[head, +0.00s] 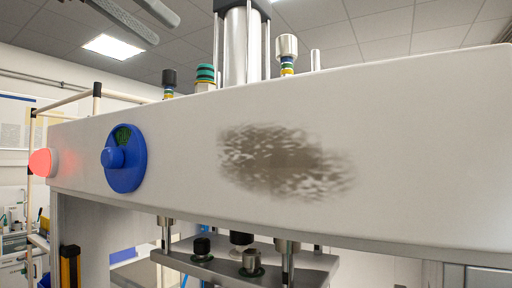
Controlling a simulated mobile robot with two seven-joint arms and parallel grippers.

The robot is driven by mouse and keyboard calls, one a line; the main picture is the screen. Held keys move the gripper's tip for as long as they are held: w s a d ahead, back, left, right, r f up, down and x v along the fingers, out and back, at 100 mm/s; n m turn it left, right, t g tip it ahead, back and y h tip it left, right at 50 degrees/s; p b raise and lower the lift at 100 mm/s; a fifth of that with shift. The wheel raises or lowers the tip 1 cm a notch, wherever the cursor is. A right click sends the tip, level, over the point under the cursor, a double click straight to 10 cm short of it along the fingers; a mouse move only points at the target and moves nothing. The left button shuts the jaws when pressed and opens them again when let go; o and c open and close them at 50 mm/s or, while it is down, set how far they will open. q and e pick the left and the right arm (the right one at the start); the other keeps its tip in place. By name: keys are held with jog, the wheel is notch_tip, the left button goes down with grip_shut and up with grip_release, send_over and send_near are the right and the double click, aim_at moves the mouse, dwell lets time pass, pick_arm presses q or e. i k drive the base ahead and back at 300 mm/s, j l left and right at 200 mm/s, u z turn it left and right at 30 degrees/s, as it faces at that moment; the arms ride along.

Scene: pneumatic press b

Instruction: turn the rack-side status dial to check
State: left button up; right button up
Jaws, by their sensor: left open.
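A blue round dial (124,174) with a protruding knob sits on the left part of the white press beam's front face. A small green window shows at its top, and its lettering is too small to read. My left gripper (167,33) comes in at the top left edge as two grey fingers, apart and with nothing between them. It appears above the dial in the picture and clear of it. The rest of this gripper is out of frame. My right gripper is not in view.
The white beam (420,150) spans the view, with a dark smudged patch (280,160) at its middle. A glowing red lamp (41,162) sticks out at its left end. A cylinder (243,45) and fittings stand on top. The space before the dial looks clear.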

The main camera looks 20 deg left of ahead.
aim_at(111, 158)
jog(key=k+j, duration=0.3)
jog(key=k, duration=0.15)
jog(key=k+j, duration=0.3)
jog(key=k, duration=0.15)
jog(key=k+j, duration=0.25)
jog(key=k, duration=0.25)
